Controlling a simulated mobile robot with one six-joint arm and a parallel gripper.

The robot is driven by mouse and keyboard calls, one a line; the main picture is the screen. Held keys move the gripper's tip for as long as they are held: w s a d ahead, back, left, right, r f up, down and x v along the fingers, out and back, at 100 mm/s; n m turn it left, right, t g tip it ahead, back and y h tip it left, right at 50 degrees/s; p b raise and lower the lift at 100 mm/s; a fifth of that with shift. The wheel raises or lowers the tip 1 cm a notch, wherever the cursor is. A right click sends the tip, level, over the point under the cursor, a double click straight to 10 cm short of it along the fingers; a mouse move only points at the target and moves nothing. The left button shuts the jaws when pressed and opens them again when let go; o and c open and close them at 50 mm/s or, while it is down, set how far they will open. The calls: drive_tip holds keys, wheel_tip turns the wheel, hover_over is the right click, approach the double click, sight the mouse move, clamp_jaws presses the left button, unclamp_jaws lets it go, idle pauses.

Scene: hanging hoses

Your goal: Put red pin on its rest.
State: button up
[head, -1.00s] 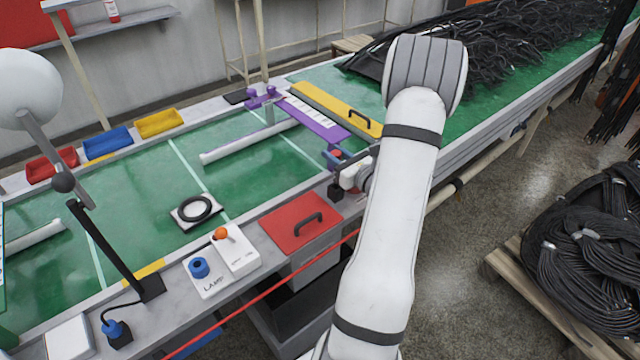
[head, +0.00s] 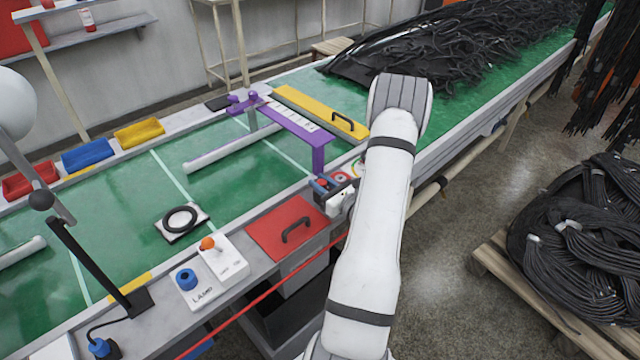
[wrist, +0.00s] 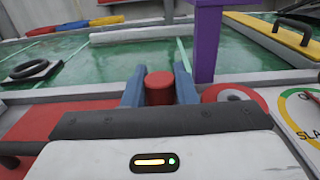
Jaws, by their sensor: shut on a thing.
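The red pin (wrist: 159,88) is a short red cylinder with a flat round top. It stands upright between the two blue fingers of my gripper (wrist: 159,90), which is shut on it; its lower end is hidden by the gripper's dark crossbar. In the head view my gripper (head: 326,184) is small, at the front ledge of the green bench, just in front of the purple post. A red ring with a pale middle (wrist: 236,97) lies close to the right of the pin; I cannot tell whether it is the rest.
A purple bracket (head: 318,152) rises close behind my gripper. A dial with a yellow and green rim (wrist: 306,112) lies to the right. A red lid with a black handle (head: 290,229) is to the left. A red line (head: 262,302) runs along the front.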

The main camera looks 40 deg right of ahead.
drive_tip(key=shift+f+b, duration=0.3)
drive_tip(key=shift+b, duration=0.05)
drive_tip(key=o, duration=1)
drive_tip(key=shift+r, duration=0.15)
